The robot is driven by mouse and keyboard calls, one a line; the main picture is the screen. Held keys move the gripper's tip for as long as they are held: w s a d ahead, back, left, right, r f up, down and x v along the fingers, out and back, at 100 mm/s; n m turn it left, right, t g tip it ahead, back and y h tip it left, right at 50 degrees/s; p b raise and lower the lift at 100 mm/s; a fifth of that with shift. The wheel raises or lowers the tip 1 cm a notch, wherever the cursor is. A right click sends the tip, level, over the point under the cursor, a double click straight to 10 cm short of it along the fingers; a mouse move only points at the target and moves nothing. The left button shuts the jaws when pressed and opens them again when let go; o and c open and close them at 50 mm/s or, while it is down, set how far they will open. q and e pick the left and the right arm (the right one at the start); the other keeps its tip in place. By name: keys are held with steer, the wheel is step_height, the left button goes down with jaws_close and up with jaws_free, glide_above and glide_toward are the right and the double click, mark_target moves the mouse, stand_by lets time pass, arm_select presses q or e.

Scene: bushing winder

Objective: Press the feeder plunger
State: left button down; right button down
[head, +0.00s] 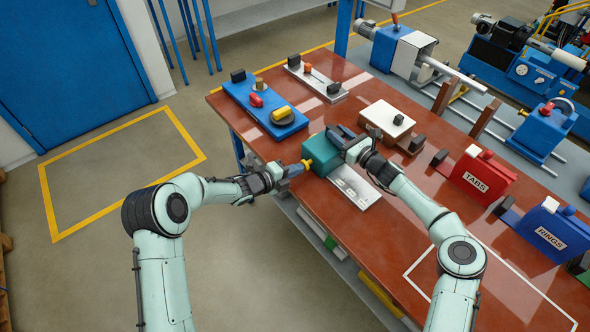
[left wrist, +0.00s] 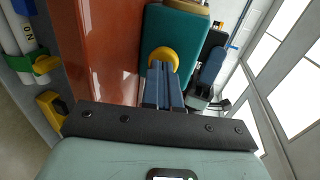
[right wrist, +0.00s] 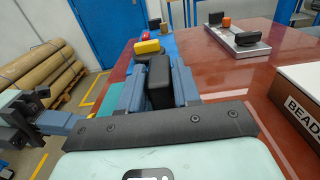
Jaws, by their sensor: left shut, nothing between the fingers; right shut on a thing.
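The teal feeder box (head: 318,148) stands at the near edge of the red-brown table. Its round yellow plunger (head: 307,163) faces my left arm; the plunger also shows in the left wrist view (left wrist: 163,57). My left gripper (head: 296,169) is shut and empty, its fingertips right at the plunger; I cannot tell whether they touch it. My right gripper (head: 340,138) is over the feeder and shut on a black block (right wrist: 159,82), apparently the feeder's handle. The fingers hide part of the block.
A blue tray (head: 237,91) with red and yellow pieces lies left of the feeder. A pale plate (head: 357,190) lies right of it.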

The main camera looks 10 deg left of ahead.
steer(key=shift+r, duration=0.1)
arm_select(q)
steer(key=shift+w+d, duration=0.9)
steer(key=shift+d, duration=0.05)
arm_select(e)
steer(key=shift+a, duration=0.1)
steer(key=shift+s, duration=0.1)
arm_select(q)
steer(key=shift+s+a, duration=0.35)
steer(key=v, duration=1.3)
steer(key=shift+f, duration=0.35)
steer(key=shift+a, duration=0.1)
